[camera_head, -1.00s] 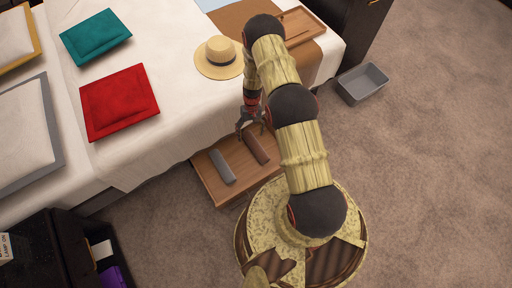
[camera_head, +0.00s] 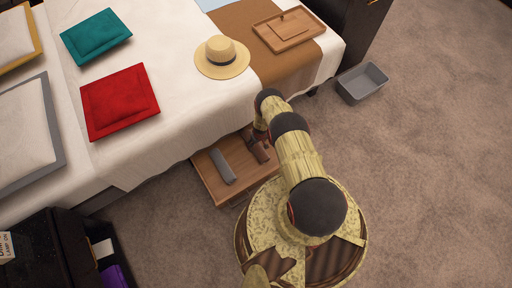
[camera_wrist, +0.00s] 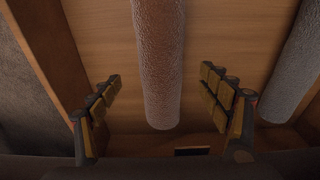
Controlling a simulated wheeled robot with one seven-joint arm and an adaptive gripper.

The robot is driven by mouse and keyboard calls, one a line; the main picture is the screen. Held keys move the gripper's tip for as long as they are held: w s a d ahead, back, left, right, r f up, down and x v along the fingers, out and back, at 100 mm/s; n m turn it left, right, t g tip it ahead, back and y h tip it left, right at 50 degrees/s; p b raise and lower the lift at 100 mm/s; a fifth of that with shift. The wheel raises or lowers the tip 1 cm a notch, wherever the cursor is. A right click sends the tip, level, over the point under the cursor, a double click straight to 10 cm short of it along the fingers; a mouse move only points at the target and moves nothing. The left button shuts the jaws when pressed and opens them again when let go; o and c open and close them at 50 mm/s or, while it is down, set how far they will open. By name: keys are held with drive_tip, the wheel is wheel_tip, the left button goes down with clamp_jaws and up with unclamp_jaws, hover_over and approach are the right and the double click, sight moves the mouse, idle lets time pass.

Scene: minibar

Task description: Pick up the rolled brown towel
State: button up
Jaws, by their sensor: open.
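The rolled brown towel (camera_wrist: 160,60) lies in the wooden tray-like drawer (camera_head: 205,180) beside the bed. In the wrist view it runs down the middle, between my two fingers. My gripper (camera_wrist: 160,110) is open, one finger on each side of the towel with a gap on both sides. In the head view my gripper is just above the brown towel (camera_head: 262,157), and my arm hides part of it. A rolled grey towel (camera_head: 222,165) lies to its left; it also shows at the right in the wrist view (camera_wrist: 294,70).
The bed (camera_head: 150,165) is just behind the drawer, with a straw hat (camera_head: 221,57), a red cushion (camera_head: 119,101) and a wooden tray (camera_head: 289,29) on it. A grey bin (camera_head: 362,83) stands on the carpet at the right. The drawer's side wall (camera_wrist: 48,50) is close to my gripper.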

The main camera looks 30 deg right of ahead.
sight(256, 145)
drive_tip(key=shift+w+f+b, duration=0.25)
drive_tip(key=shift+f+b, duration=0.75)
drive_tip(key=shift+f, duration=0.15)
drive_tip(key=shift+w+f+b, duration=0.25)
drive_tip(key=shift+f+b, duration=0.8)
drive_tip(key=shift+f, duration=0.1)
drive_tip(key=shift+w+f+b, duration=0.25)
drive_tip(key=shift+f+b, duration=0.75)
drive_tip(key=shift+f, duration=0.15)
drive_tip(key=shift+c, duration=0.6)
drive_tip(key=c, duration=1.3)
